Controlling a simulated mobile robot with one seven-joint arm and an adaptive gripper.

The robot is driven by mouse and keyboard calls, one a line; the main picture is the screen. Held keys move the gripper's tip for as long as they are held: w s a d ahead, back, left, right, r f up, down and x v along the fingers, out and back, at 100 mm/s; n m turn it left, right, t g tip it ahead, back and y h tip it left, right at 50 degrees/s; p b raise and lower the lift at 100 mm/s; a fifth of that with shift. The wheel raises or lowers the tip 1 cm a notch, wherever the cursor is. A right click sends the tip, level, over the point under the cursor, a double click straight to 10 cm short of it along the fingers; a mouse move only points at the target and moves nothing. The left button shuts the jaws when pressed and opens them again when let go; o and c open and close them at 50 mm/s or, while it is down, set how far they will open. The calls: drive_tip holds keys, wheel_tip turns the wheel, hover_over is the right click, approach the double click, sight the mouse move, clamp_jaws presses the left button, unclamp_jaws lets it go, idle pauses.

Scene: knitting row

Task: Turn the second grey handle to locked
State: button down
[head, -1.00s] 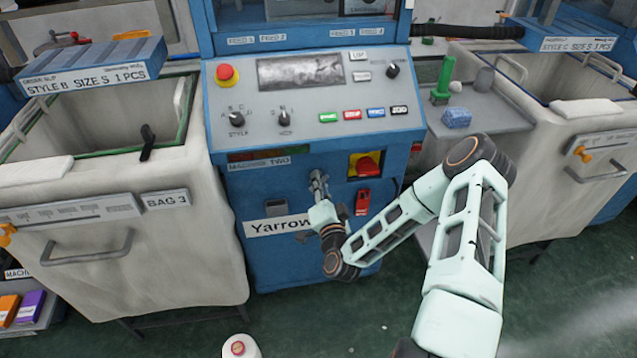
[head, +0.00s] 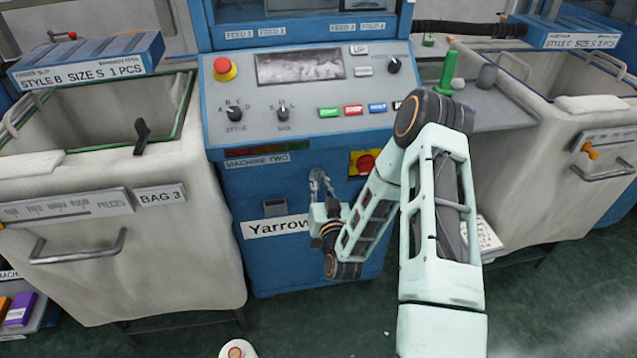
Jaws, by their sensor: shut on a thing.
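My gripper (head: 319,182) is at the front of the blue machine marked Machine Two (head: 255,173), below its control panel. Its jaws are shut on a small grey handle, which the fingers mostly hide, so its exact angle cannot be told. A grey fitting (head: 275,207) sits on the blue front to the left of the gripper, above the Yarrow label (head: 272,229). I cannot read any locked mark near the held handle.
A red knob (head: 366,163) on a yellow plate sits just right of the gripper, partly behind my arm. The sloping control panel (head: 300,95) with dials and buttons juts out above. Pale bins (head: 190,235) stand to the left and right (head: 540,150).

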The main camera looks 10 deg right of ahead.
drive_tip(key=shift+w+r+n, duration=0.2)
drive_tip(key=shift+r+n, duration=0.1)
drive_tip(key=shift+r, duration=0.1)
drive_tip(key=c, duration=2)
unclamp_jaws()
drive_tip(key=shift+f, duration=0.15)
drive_tip(key=shift+s+f, duration=0.15)
drive_tip(key=s, duration=1.1)
drive_tip(key=shift+s, duration=0.4)
